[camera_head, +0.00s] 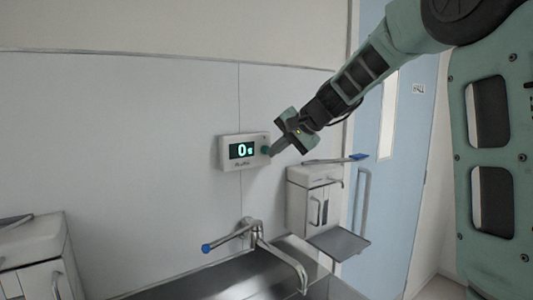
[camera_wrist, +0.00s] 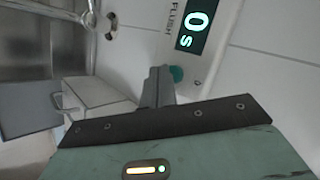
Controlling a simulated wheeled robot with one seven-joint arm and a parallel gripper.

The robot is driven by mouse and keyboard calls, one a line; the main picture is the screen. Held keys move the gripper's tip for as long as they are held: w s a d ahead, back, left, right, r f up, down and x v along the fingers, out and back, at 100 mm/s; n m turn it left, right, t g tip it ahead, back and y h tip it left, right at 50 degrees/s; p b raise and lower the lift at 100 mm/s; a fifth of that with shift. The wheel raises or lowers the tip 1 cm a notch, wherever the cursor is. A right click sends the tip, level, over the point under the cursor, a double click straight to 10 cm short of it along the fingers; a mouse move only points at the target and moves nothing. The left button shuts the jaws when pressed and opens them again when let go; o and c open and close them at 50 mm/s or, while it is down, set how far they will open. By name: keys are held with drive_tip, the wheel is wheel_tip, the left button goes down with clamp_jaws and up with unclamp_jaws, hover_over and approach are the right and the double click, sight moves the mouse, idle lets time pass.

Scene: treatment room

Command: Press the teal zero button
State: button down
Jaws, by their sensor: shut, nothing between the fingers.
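A white wall unit (camera_head: 244,151) with a dark display reading "0 s" hangs on the tiled wall; it also shows in the wrist view (camera_wrist: 212,60), with the word "FLUSH" beside its display. The round teal button (camera_head: 265,150) sits at the unit's right end and shows in the wrist view (camera_wrist: 176,73), partly hidden behind my fingers. My gripper (camera_head: 272,153) is shut and empty, its fingertips (camera_wrist: 159,72) right at the button. I cannot tell whether they touch it.
A steel sink with a blue-handled tap (camera_head: 262,245) lies below the unit. A white dispenser (camera_head: 312,195) with a tray hangs to the right, near a blue door (camera_head: 395,185). Another white dispenser (camera_head: 35,250) is at the lower left. The wall left of the unit is clear.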

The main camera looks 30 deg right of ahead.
drive_tip(key=shift+s, duration=0.3)
drive_tip(key=shift+s+d+b, duration=0.1)
drive_tip(key=shift+s+b, duration=0.9)
drive_tip(key=shift+s, duration=1.55)
